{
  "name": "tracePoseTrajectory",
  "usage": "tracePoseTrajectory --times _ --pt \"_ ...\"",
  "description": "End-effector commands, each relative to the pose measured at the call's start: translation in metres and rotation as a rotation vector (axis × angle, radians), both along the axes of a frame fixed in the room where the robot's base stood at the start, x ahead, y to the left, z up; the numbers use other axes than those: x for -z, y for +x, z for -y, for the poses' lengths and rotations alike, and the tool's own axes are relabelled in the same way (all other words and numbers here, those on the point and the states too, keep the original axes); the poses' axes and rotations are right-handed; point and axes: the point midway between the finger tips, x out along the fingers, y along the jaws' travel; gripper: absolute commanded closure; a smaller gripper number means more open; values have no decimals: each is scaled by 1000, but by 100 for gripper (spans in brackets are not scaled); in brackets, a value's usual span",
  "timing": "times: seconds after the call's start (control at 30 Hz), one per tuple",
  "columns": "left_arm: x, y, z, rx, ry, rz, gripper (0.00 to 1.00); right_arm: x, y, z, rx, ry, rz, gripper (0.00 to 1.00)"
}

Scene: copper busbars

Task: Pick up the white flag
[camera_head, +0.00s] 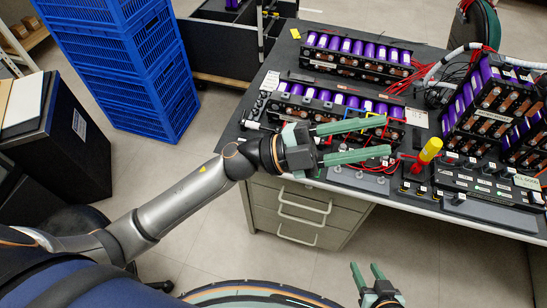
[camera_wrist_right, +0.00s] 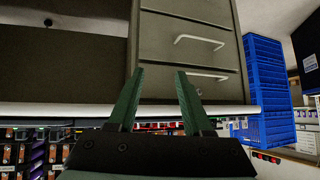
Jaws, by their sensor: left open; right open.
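I cannot clearly make out a white flag; several small white tags and labels show on the workbench (camera_head: 420,208), including a pale plate (camera_head: 417,117) just right of my left gripper. My left gripper (camera_head: 388,137) is open over the front of the bench, its two green fingers pointing right, past a row of purple cells (camera_head: 325,95). It hides part of the bench there. Nothing shows held between its fingers. My right gripper (camera_head: 365,267) is open and empty, low in front of the bench; it also shows in the right wrist view (camera_wrist_right: 160,73).
Battery modules (camera_head: 358,57) stand at the back, with a larger stack (camera_head: 492,105) at right. A yellow-topped red tool (camera_head: 428,152) stands upright near the left gripper. Drawers (camera_head: 300,212) are under the bench. Blue crates (camera_head: 130,65) stand at left.

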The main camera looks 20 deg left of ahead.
Motion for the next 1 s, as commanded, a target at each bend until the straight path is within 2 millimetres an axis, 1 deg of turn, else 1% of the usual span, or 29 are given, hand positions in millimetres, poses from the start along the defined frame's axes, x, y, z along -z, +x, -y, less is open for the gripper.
tracePoseTrajectory --times 0.03,0.07,0.1,0.13,0.17,0.2,0.27,0.3,0.37,0.4,0.47,0.5,0.57,0.6,0.7,0.73,0.8,0.87,0.93,1.0 --pt "7 -15 11 92 84 110 57 10 2 -1 -3 2 5 50" --pt "12 -25 17 145 141 168 57 12 3 -2 -4 2 7 50" --pt "21 -36 22 214 223 238 57 16 5 -2 -6 2 8 50" --pt "30 -43 24 263 291 289 57 18 5 -2 -7 2 8 50" --pt "40 -49 25 306 362 336 57 21 6 -3 -7 2 8 50" --pt "55 -54 24 359 463 394 57 26 7 -3 -9 3 7 50" --pt "80 -57 18 424 627 472 57 32 7 -4 -12 3 8 50" --pt "96 -54 10 455 745 517 57 36 7 -5 -14 4 7 50" --pt "120 -45 -7 484 930 570 57 42 7 -6 -18 5 5 50" --pt "134 -35 -21 491 1057 598 57 46 7 -7 -20 5 3 50" --pt "151 -16 -47 479 1252 626 57 51 7 -9 -25 7 2 50" --pt "158 -2 -65 458 1380 633 57 55 7 -11 -28 10 2 50" --pt "163 19 -94 410 1557 637 57 60 7 -14 -34 13 1 50" --pt "163 32 -112 369 1664 630 57 63 6 -15 -35 14 -1 50" --pt "155 58 -151 261 1872 603 57 68 6 -16 -39 14 -3 50" --pt "152 64 -160 232 1918 593 57 68 7 -16 -40 14 -4 50" --pt "145 73 -176 177 1998 574 57 69 8 -16 -41 13 -2 50" --pt "141 78 -184 145 2037 562 57 67 9 -16 -41 14 2 50" --pt "143 81 -189 131 2060 552 57 66 10 -16 -41 14 7 50" --pt "151 85 -190 128 2064 548 57 66 11 -16 -41 14 9 50"
